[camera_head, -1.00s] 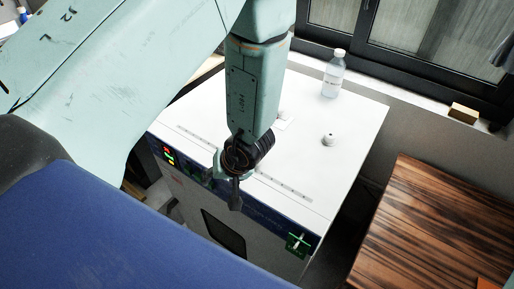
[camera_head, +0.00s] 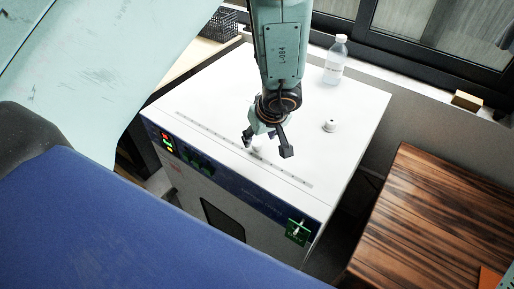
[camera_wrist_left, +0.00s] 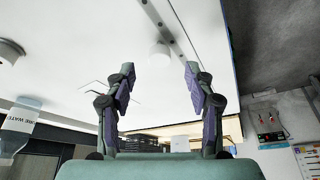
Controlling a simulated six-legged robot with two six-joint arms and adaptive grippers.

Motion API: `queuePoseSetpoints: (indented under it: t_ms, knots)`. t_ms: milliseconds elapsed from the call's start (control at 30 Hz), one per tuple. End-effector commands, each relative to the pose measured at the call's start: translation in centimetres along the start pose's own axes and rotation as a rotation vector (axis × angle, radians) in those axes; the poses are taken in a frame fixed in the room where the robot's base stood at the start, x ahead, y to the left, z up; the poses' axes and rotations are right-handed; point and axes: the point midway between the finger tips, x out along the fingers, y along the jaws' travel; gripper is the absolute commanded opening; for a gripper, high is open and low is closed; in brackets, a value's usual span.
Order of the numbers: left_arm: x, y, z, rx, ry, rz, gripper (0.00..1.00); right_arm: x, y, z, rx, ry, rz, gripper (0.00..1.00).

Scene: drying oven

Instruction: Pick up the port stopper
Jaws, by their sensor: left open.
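A small white round piece, which looks like the port stopper (camera_wrist_left: 159,55), sits on the white oven top (camera_head: 220,95) beside a marked strip. In the left wrist view it shows ahead between the fingers. In the head view the stopper (camera_head: 258,142) is mostly hidden by my left gripper (camera_head: 267,146). That gripper is open and empty over the front part of the oven top. Its fingers (camera_wrist_left: 160,85) are spread, with clear space between them; the exact height above the stopper is hard to tell. My right gripper is not in view.
A white knob (camera_head: 329,126) stands on the oven top to the right. A clear labelled bottle (camera_head: 335,60) is at the back. A dark basket (camera_head: 213,25) is behind the oven, and a wooden table (camera_head: 425,220) is at the right. The oven's left top is clear.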

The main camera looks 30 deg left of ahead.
Motion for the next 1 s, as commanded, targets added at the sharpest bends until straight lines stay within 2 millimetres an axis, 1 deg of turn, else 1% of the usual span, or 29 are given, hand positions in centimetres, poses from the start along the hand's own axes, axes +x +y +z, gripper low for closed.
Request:
queuePoseSetpoints:
  t_ms: [300,400,500,833,1000]
  knots:
    - [3.3,0.0,0.1,-0.002,0.0,-0.001,0.54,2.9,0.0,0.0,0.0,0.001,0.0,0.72]
    - [4.4,0.0,0.1,-0.001,-0.001,-0.001,0.54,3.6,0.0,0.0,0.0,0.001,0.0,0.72]
    - [5.0,0.0,0.1,-0.001,-0.001,0.0,0.54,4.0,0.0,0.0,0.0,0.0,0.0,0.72]
    - [5.1,0.0,0.0,0.0,0.0,0.0,0.54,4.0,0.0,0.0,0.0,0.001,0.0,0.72]
    - [5.1,0.0,0.0,0.0,0.0,0.0,0.4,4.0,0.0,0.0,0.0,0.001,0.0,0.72]
